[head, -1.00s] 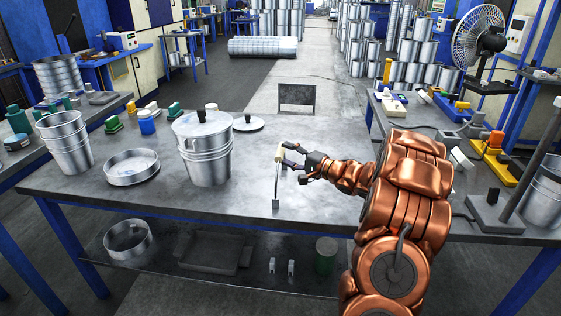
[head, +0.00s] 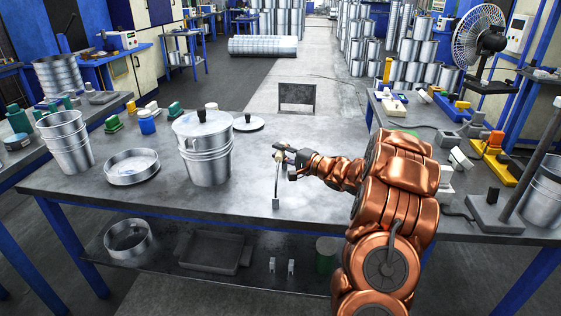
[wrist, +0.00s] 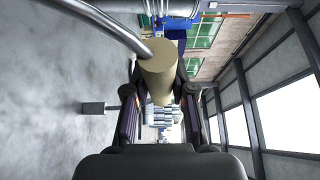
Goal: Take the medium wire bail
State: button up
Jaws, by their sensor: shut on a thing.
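The wire bail (wrist: 105,22) is a curved metal wire with a beige cylindrical grip (wrist: 158,72). My gripper (head: 280,153) is above the front middle of the workbench, shut on the beige grip. In the wrist view the grip lies between my two dark fingers (wrist: 160,100), and the wire runs off to the upper left. In the head view my fingers partly hide the grip. A thin upright line leads down from there to a small grey block (head: 275,203) on the bench; I cannot tell whether it is bail wire or a post.
A flat lid (head: 249,123) lies behind. The bench top (head: 345,205) right of the block is clear.

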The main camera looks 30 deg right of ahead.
grip_shut()
jog(key=shift+r, duration=0.15)
